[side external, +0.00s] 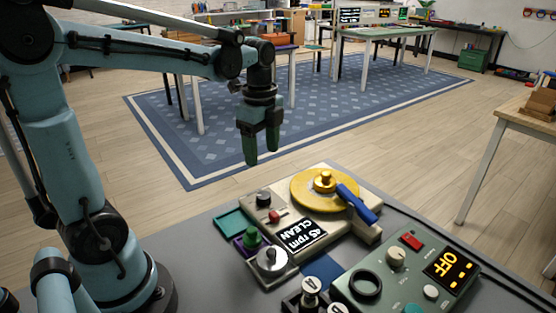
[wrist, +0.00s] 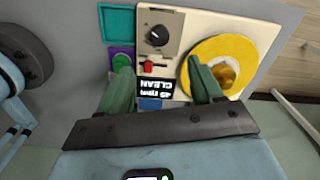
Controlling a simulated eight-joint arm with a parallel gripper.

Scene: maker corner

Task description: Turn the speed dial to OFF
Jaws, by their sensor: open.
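A cream turntable unit (side external: 345,232) with a yellow platter (side external: 303,186) and a black label reading "45 rpm CLEAN" (side external: 301,235) stands on the grey table. A black round knob (side external: 263,198), which looks like the speed dial, sits at its upper left corner. In the wrist view the knob (wrist: 157,36) shows a small white mark on a grey-beige plate; text around it is too small to read. My gripper (side external: 262,154) is open and empty, pointing down well above the unit. In the wrist view its green fingers (wrist: 158,65) spread apart below the knob, and one covers part of the platter.
A red switch (side external: 273,217) sits close below the knob. A blue arm (side external: 356,204) lies over the platter edge. A green box (side external: 440,304) with an "OFF" display, a cream knob (side external: 397,257) and a red button stands at right. Small trays lie left of the unit.

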